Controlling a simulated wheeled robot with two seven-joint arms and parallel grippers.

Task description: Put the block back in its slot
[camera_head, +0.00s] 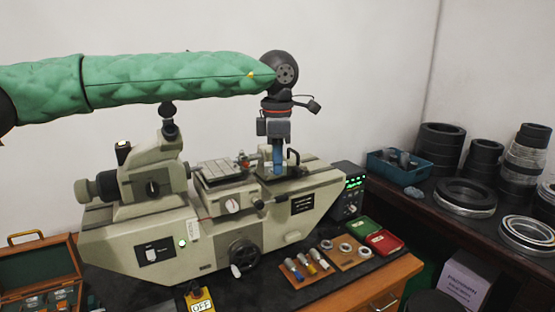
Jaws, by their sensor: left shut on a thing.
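My left arm in its green quilted sleeve reaches in from the left, and its gripper (277,165) points down over the right part of the beige measuring machine (150,252). The gripper is shut on the block, which is too small and too covered by the blue fingers to make out. An open wooden case (38,255) with small compartments and several metal pieces stands at the lower left, far from the gripper. Which slot in it is empty cannot be told. My right gripper is not in view.
Rings and small tools lie on wooden trays (349,252) right of the machine, by green and red boxes (384,242). A control box (348,187) stands behind. Black bearing rings (465,196) and a blue bin (398,170) fill the right bench. A yellow OFF sign (200,301) stands in front.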

